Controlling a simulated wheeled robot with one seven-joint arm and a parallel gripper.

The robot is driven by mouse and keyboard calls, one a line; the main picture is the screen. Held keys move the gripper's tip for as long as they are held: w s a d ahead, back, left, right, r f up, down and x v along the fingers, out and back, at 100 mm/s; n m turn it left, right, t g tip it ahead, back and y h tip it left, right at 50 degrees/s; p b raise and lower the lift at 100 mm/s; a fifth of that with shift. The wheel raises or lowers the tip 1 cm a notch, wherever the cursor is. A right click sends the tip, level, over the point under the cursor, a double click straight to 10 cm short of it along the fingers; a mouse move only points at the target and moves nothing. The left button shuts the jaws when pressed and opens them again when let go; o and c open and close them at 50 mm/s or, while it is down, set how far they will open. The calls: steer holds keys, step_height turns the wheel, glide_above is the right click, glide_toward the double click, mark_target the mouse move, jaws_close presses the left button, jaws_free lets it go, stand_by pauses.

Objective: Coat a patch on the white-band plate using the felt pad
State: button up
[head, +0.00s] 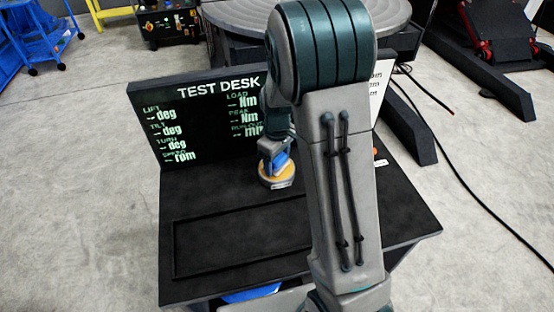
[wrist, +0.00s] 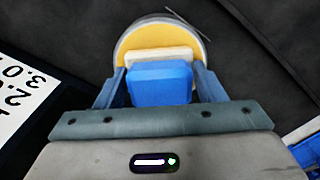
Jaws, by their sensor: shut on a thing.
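My gripper (wrist: 160,88) is shut on the felt pad, a blue block (wrist: 160,82) with a cream layer (wrist: 160,57) at its far side. In the head view my gripper (head: 275,156) is low over the desk, with the pad's blue part (head: 281,164) showing between the fingers. The pad is over or on a round, grey-rimmed vessel with a yellow top (wrist: 140,38); I cannot tell whether they touch. This vessel (head: 278,182) has a pale mark on its side. I cannot make out a white-band plate for certain in either view.
The black desk (head: 370,210) has a shallow rectangular recess (head: 240,240) in front of the vessel. A TEST DESK display (head: 195,125) stands behind it. A large round grey table (head: 240,15) is farther back. My arm hides the desk's middle right.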

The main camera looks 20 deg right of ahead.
stand_by(0.4)
steer(key=shift+r+p, duration=2.3)
steer(key=shift+r, duration=1.2)
